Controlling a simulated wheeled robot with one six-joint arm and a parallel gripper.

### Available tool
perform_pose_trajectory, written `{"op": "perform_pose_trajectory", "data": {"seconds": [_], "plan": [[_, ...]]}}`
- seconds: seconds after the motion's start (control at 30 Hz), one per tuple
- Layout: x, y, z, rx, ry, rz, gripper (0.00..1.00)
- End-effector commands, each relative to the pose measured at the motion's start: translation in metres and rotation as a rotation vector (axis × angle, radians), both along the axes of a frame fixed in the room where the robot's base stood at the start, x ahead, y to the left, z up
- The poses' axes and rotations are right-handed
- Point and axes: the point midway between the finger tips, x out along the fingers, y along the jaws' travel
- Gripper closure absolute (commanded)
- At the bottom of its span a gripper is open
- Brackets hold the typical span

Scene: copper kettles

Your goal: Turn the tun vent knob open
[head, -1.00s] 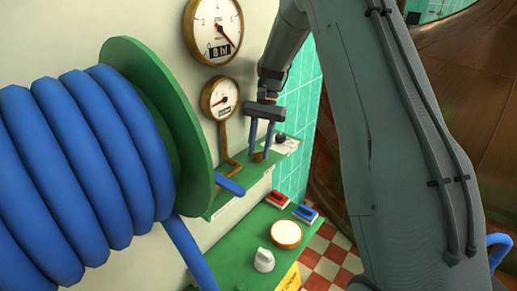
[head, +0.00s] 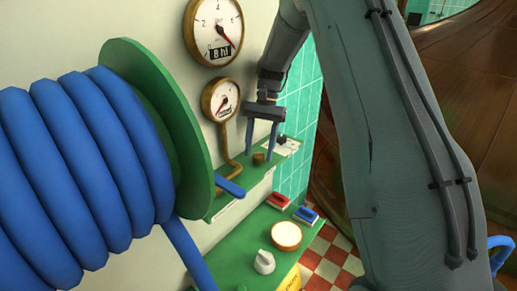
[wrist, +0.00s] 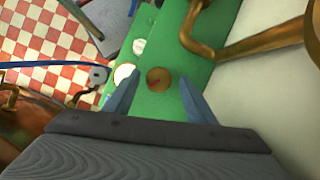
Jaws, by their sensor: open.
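A small round brass knob (head: 258,158) stands on the green shelf (head: 225,204) below the gauges. It also shows in the wrist view as a brown disc (wrist: 158,78) with a small red mark. I take it for the tun vent knob, though no label on it is readable. My gripper (head: 262,149) is open and empty, pointing down just above the knob. In the wrist view its blue fingers (wrist: 160,76) lie on either side of the knob, with a gap on both sides.
Brass piping (wrist: 196,35) runs close beside the knob. Two round gauges (head: 214,32) hang on the wall. A dark knob (head: 282,140) sits behind the fingers. A lower green panel holds a white dial (head: 286,234) and switches. A blue hose reel (head: 165,120) fills the left.

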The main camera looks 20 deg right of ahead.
Motion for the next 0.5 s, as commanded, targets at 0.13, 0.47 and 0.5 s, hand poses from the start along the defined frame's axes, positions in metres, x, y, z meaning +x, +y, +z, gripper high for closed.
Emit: {"op": "perform_pose_trajectory", "data": {"seconds": [0.13,0.47,0.5], "plan": [[0.001,0.0,0.011,0.0,-0.004,0.0,0.5],[0.004,0.0,0.069,-0.001,-0.005,0.0,0.5],[0.003,0.0,0.075,0.0,-0.004,-0.001,0.5]]}}
